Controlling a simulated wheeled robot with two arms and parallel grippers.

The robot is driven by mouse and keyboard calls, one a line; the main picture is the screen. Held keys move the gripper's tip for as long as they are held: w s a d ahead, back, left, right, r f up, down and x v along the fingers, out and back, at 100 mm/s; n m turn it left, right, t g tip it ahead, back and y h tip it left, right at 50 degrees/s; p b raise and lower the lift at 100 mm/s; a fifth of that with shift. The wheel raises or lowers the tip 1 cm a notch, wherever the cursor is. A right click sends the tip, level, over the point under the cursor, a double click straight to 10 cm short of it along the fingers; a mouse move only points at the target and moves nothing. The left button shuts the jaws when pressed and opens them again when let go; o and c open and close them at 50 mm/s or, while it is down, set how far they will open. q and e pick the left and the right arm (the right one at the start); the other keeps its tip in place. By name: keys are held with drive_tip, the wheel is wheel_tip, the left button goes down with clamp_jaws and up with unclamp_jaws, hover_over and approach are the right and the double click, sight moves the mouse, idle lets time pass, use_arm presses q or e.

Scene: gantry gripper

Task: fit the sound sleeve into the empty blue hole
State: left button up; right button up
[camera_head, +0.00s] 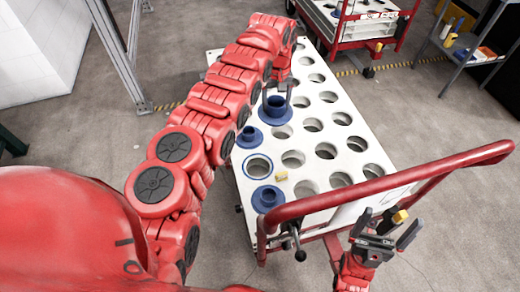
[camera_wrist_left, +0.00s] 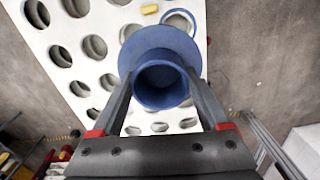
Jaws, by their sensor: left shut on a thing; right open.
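My left gripper (camera_head: 277,93) is shut on a blue flanged sleeve (camera_head: 276,112), its flange down and its tube between the fingers. The held sleeve fills the middle of the left wrist view (camera_wrist_left: 160,85). Its height above the white top is hard to tell. The empty blue hole (camera_head: 248,167), ringed in blue, is nearer me in the white plate; it also shows in the left wrist view (camera_wrist_left: 181,14), beyond the held sleeve. Two other blue sleeves stand in the plate, one (camera_head: 250,137) between them and one (camera_head: 268,198) near the front edge. My right gripper (camera_head: 388,228) is open, away from the sleeves.
The white plate (camera_head: 316,172) has several plain round holes. A small yellow block (camera_head: 281,175) lies on it beside the blue hole. A red cart handle (camera_head: 420,175) rises between the plate and my right gripper. Another cart (camera_head: 355,27) and a shelf (camera_head: 470,45) stand behind.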

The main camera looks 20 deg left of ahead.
sight(272, 119)
use_arm(q)
drive_tip(key=f+n, duration=0.1)
drive_tip(key=f, duration=0.1)
drive_tip(key=f+b, duration=0.1)
drive_tip(key=f, duration=0.2)
drive_tip(key=a+f+n, duration=0.1)
drive_tip(key=f, duration=0.1)
drive_tip(key=shift+s+f+n, duration=0.2)
drive_tip(key=shift+f+n, duration=0.05)
drive_tip(key=shift+n, duration=0.05)
drive_tip(key=s+a+f+n+b, duration=0.1)
drive_tip(key=a+f+n, duration=0.1)
drive_tip(key=f, duration=0.5)
drive_tip(key=s+a+f+n+b, duration=0.2)
drive_tip(key=f, duration=0.6)
drive_tip(key=shift+s+n+b, duration=0.15)
drive_tip(key=shift+n+b, duration=0.15)
idle(0.5)
